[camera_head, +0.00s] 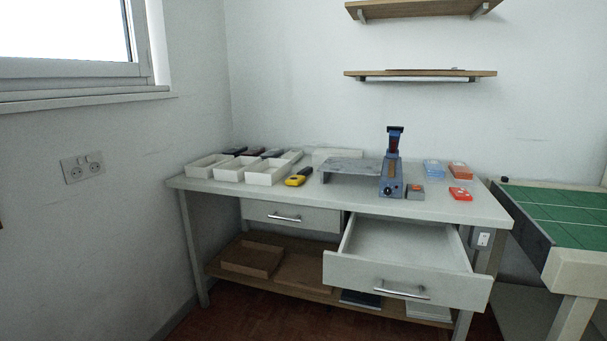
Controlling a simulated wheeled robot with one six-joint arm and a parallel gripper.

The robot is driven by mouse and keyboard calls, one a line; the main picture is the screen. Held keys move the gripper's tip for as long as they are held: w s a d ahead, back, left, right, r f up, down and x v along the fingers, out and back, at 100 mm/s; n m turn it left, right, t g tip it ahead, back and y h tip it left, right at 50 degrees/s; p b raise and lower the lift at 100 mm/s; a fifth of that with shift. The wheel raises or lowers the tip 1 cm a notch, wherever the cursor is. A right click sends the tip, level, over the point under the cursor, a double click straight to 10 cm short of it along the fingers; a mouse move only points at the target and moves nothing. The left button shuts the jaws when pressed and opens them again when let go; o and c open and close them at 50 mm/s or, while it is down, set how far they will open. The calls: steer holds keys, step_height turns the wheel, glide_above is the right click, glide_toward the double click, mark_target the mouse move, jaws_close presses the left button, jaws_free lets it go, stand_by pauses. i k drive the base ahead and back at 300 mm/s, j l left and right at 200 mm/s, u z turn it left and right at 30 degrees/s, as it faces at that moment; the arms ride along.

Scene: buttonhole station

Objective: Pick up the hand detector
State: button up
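A small yellow and dark handheld device, which looks like the hand detector (298,177), lies on the white table (450,208). It is near the table's front edge, left of centre, just right of the white open boxes. It is apart from the blue machine further right. My gripper is not in view, and nothing of it shows near the device.
White boxes (266,171) stand left on the table. A blue upright machine (391,178) with a grey plate (348,168) stands at the middle. An open, empty-looking drawer (405,280) juts out below. Shelves (420,74) hang above. A green-topped table (560,215) stands at right.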

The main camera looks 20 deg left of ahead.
mark_target(295, 180)
steer(key=i+u, duration=0.15)
steer(key=i, duration=0.65)
steer(key=i+l+u, duration=0.1)
steer(key=i, duration=0.75)
steer(key=i+j+u, duration=0.25)
steer(key=i+j, duration=0.85)
steer(key=j, duration=0.15)
steer(key=i+j, duration=0.1)
steer(key=j, duration=0.15)
